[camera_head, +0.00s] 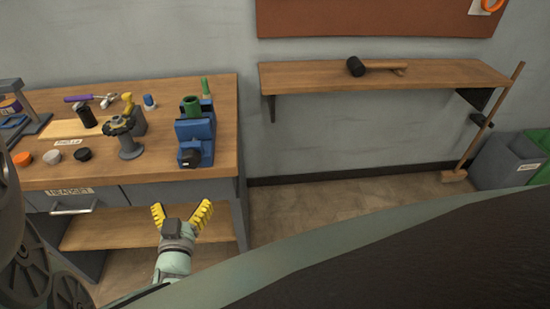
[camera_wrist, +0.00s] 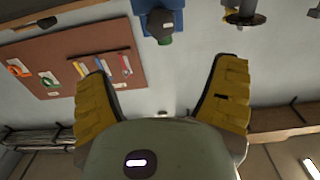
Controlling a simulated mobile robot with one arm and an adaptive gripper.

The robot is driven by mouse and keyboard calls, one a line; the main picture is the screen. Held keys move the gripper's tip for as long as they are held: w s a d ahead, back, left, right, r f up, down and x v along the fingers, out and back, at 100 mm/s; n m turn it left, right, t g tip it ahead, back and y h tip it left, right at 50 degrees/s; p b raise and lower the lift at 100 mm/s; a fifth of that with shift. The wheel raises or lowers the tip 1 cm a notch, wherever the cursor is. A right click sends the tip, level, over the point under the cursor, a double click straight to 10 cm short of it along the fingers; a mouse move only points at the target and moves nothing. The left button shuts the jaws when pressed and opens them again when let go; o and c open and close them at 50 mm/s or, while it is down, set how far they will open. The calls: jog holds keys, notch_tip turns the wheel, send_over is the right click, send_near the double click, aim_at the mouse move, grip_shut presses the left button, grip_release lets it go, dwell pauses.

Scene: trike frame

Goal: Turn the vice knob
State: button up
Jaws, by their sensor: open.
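The blue vice (camera_head: 195,138) stands at the right end of the wooden workbench, with a green cylindrical piece (camera_head: 191,106) at its top. Its dark knob (camera_head: 190,158) faces the bench's front edge. In the wrist view the blue vice (camera_wrist: 158,8) is at the top, cut by the frame edge, with the dark knob (camera_wrist: 160,24) on it. My gripper (camera_head: 182,209) has its yellow fingers spread wide and empty. It is in front of the bench, below and apart from the knob. The fingers also show in the wrist view (camera_wrist: 163,85).
The drawer front (camera_head: 70,203) and lower shelf (camera_head: 130,230) lie below the benchtop. A wall shelf (camera_head: 420,75) holds a mallet (camera_head: 357,67).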

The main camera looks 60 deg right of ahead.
aim_at(189, 163)
jog(key=b+x, duration=0.1)
jog(key=x, duration=1.3)
jog(key=shift+w+a+b, duration=0.1)
jog(key=shift+w+b, duration=0.1)
jog(key=shift+b, duration=0.2)
jog(key=shift+w+d+r, duration=0.1)
jog(key=shift+w+d, duration=0.35)
jog(key=shift+d, duration=0.15)
jog(key=shift+c, duration=0.2)
jog(key=c, duration=1.1)
jog(key=shift+s+d+m+b, duration=0.1)
jog(key=shift+m+b, duration=0.2)
jog(key=shift+b, duration=0.05)
